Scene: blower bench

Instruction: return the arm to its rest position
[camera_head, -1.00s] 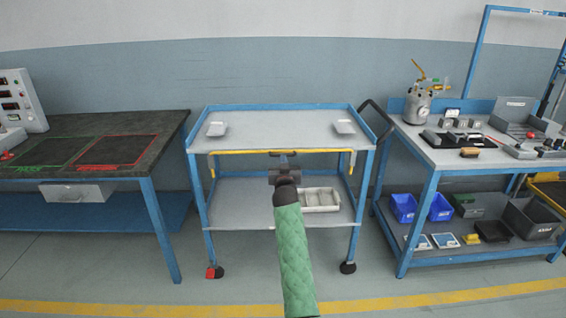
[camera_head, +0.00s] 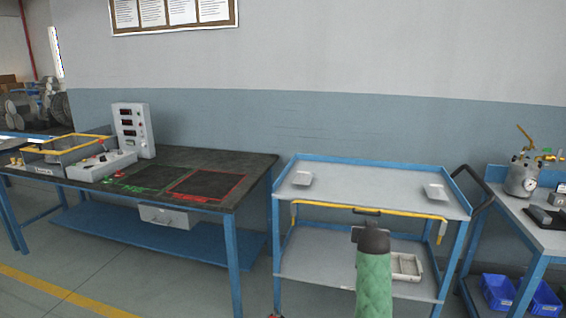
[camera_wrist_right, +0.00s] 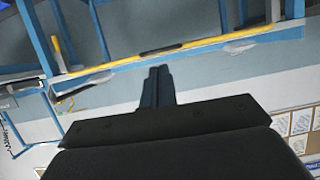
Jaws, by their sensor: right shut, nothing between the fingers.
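My right arm, in a green sleeve, comes up from the bottom edge of the head view. Its dark gripper (camera_head: 371,236) shows in front of the cart, with the fingertips hard to make out at this size. In the right wrist view the two fingers (camera_wrist_right: 157,84) are together with nothing between them. They appear against the wall and clear of the cart's frame. My left gripper is in neither view.
A blue cart (camera_head: 370,190) with two small white trays stands ahead, a white divided tray (camera_head: 406,266) on its lower shelf. A dark workbench (camera_head: 255,165) stands to the left, another bench (camera_head: 545,240) to the right. Open floor (camera_head: 150,280) lies front left.

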